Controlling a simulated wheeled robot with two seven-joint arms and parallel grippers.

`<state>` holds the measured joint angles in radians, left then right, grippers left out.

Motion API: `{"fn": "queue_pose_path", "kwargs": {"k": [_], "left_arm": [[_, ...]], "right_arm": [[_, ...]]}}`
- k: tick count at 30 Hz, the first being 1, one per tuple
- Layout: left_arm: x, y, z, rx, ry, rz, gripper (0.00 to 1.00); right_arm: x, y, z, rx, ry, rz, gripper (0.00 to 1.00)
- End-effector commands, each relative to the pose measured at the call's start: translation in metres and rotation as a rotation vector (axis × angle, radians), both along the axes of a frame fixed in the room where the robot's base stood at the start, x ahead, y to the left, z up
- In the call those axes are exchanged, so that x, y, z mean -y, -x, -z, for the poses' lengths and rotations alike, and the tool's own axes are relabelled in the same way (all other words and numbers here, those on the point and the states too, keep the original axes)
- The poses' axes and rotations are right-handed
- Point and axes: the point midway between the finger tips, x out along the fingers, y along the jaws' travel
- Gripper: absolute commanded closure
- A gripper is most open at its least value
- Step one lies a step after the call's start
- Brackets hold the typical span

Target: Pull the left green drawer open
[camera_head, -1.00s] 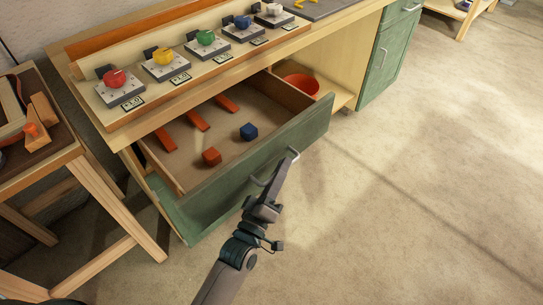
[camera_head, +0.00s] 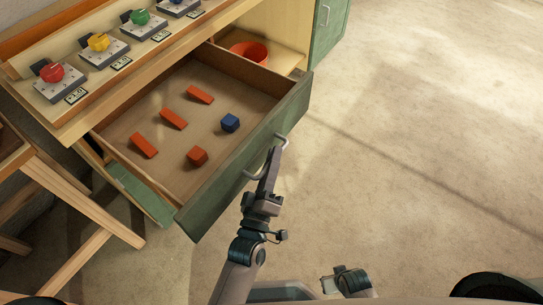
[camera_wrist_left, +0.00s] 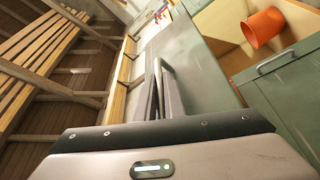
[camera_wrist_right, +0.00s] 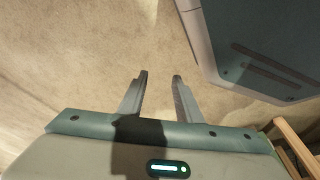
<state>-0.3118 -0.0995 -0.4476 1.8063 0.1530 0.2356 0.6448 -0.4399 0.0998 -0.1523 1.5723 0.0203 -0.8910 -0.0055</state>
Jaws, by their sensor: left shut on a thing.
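The left green drawer (camera_head: 240,158) is pulled well out of the workbench, with its inside showing in the head view. Its front also shows in the left wrist view (camera_wrist_left: 203,75). My left gripper (camera_head: 276,152) is shut on the drawer's metal handle (camera_head: 250,176), with the fingers around the bar in the left wrist view (camera_wrist_left: 162,90). Inside lie three orange-red bars (camera_head: 173,119), a red cube (camera_head: 197,156) and a blue cube (camera_head: 230,122). My right gripper (camera_wrist_right: 160,78) is open and empty above the floor.
Coloured knobs on boxes, such as the red knob (camera_head: 52,73), line the bench top. A wooden stand (camera_head: 83,205) is at the left. The floor (camera_head: 420,150) to the right is clear.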

Motion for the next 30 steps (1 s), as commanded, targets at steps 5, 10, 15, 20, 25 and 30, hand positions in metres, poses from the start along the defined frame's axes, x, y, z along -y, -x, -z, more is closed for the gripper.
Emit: {"fn": "queue_pose_path", "kwargs": {"k": [5, 10, 15, 20, 25, 30], "left_arm": [[0.000, 0.000, 0.000, 0.000, 0.000, -0.001, 0.72], [0.000, 0.000, 0.000, 0.000, 0.000, -0.001, 0.72], [-0.001, 0.001, 0.001, 0.000, 0.000, 0.000, 0.72], [-0.004, 0.010, 0.003, -0.001, 0.000, 0.000, 0.72], [-0.010, 0.030, 0.008, -0.002, 0.000, 0.001, 0.72], [-0.020, 0.059, 0.015, -0.002, -0.001, 0.000, 0.72]], "right_arm": [[0.000, 0.000, 0.000, 0.000, 0.000, 0.000, 0.69], [0.000, 0.000, 0.000, 0.000, 0.000, 0.000, 0.69], [0.000, 0.000, 0.000, -0.001, 0.000, 0.000, 0.69], [0.000, -0.001, 0.000, 0.000, 0.000, 0.000, 0.69], [-0.001, -0.005, -0.006, 0.004, 0.000, -0.001, 0.69], [-0.002, -0.004, -0.012, -0.002, 0.001, -0.001, 0.69]]}}
